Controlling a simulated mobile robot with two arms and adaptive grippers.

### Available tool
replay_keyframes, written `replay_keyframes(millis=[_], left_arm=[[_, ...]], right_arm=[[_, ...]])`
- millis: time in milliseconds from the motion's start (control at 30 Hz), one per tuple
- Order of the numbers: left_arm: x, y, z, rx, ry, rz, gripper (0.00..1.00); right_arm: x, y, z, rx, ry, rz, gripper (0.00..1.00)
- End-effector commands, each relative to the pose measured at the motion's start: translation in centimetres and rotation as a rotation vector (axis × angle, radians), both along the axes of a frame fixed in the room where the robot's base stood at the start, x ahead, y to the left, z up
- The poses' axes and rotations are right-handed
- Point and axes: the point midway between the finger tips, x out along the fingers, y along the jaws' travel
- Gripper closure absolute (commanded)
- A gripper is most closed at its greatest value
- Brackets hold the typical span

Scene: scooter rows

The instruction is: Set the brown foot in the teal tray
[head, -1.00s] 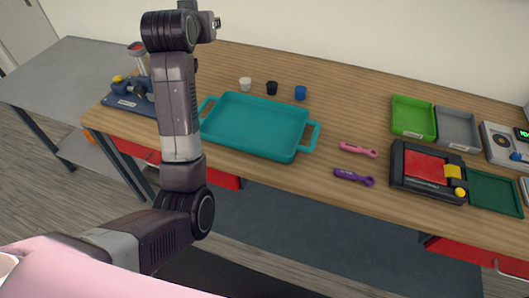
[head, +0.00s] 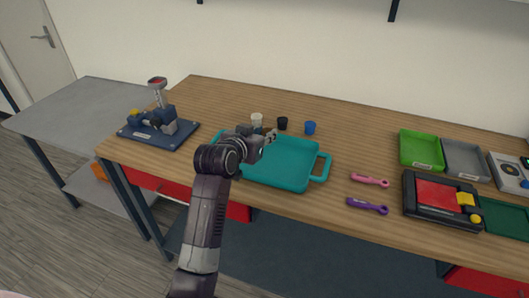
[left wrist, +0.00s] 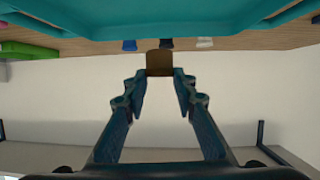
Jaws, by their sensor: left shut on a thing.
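The teal tray (head: 285,185) lies on the wooden bench, its near left part hidden behind my left arm. It also shows along the top of the left wrist view (left wrist: 160,18). My left gripper (head: 268,137) is over the back left part of the tray, pointing away toward the small cups. In the left wrist view the left gripper (left wrist: 160,76) is shut on the brown foot (left wrist: 160,62), a small brown block at its fingertips. In the head view the foot is too small to make out well. My right gripper is not in view.
White (head: 257,119), black (head: 282,123) and blue (head: 310,127) cups stand just behind the tray. Pink (head: 370,180) and purple (head: 367,206) tools lie to its right. A blue-based device (head: 157,132) stands at left. Green (head: 421,150) and grey (head: 465,159) trays stand at right.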

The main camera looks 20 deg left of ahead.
Motion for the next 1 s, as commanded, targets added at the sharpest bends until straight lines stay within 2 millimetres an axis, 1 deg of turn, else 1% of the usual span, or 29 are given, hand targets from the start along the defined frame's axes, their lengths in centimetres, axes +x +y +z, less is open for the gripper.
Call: replay_keyframes(millis=[33, 100, 267, 400, 500, 600, 833, 967, 1000], left_arm=[[0.0, 0.0, -1.2, -0.002, 0.004, 0.000, 0.95], [0.0, 0.0, -2.1, -0.002, 0.001, 0.001, 0.95], [0.0, 0.0, -3.3, -0.001, 0.000, 0.000, 0.95], [-0.1, 0.0, -5.5, 0.000, 0.004, 0.001, 0.95], [0.0, 0.0, -6.7, -0.002, 0.001, 0.001, 0.95], [0.0, 0.0, -7.3, -0.001, 0.000, 0.000, 0.95], [0.0, 0.0, -7.3, -0.001, -0.002, 0.001, 0.95], [0.0, 0.0, -7.6, -0.001, -0.001, 0.001, 0.95], [0.0, 0.0, -7.5, -0.001, -0.001, 0.001, 0.71]], right_arm=[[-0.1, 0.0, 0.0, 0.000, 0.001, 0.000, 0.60], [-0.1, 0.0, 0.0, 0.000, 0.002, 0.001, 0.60], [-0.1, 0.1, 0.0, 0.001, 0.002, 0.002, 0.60], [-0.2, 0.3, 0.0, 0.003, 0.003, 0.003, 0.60], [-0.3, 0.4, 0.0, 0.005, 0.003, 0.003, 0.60], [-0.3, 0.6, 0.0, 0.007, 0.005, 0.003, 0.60], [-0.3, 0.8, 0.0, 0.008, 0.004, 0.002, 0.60], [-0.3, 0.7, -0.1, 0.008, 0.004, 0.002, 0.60], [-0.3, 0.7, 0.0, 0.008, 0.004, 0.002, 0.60]])
